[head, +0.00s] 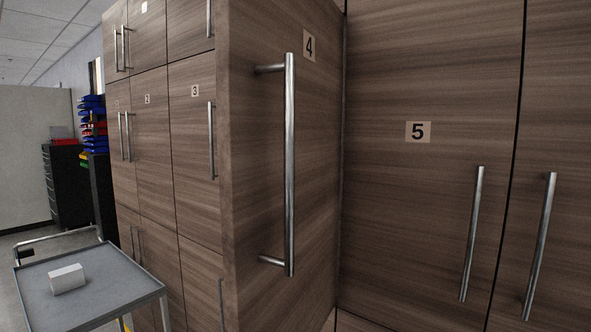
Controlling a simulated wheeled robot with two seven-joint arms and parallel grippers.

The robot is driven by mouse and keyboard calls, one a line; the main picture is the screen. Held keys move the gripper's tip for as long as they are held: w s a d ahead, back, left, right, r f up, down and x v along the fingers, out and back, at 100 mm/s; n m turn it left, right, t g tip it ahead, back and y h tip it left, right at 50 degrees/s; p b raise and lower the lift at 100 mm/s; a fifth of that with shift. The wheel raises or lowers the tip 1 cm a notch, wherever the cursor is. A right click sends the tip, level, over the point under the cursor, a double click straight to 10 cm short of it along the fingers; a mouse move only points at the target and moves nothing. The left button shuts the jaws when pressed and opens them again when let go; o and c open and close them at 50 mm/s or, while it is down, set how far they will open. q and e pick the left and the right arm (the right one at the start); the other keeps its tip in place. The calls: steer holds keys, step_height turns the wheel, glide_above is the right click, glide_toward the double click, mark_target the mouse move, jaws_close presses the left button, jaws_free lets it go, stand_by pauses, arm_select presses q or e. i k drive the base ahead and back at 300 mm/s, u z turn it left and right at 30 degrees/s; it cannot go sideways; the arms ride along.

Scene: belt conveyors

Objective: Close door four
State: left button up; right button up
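Door four (258,200) is a brown wood-grain cabinet door with a "4" label (309,46) near its top right. It stands swung out toward me, ajar from the cabinet front. Its long vertical metal handle (289,165) faces me in the middle of the view. Door five (415,210) lies to its right and looks shut. Neither of my grippers shows in the head view, and nothing is seen touching door four or its handle.
More shut cabinet doors (192,150) with handles stand behind and left of door four. A grey cart (110,300) with a white box (67,279) on it stands at lower left. A dark drawer unit (66,185) and coloured bins (92,125) are farther back left.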

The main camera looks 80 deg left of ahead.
mark_target(279, 64)
steer(key=u, duration=2.6)
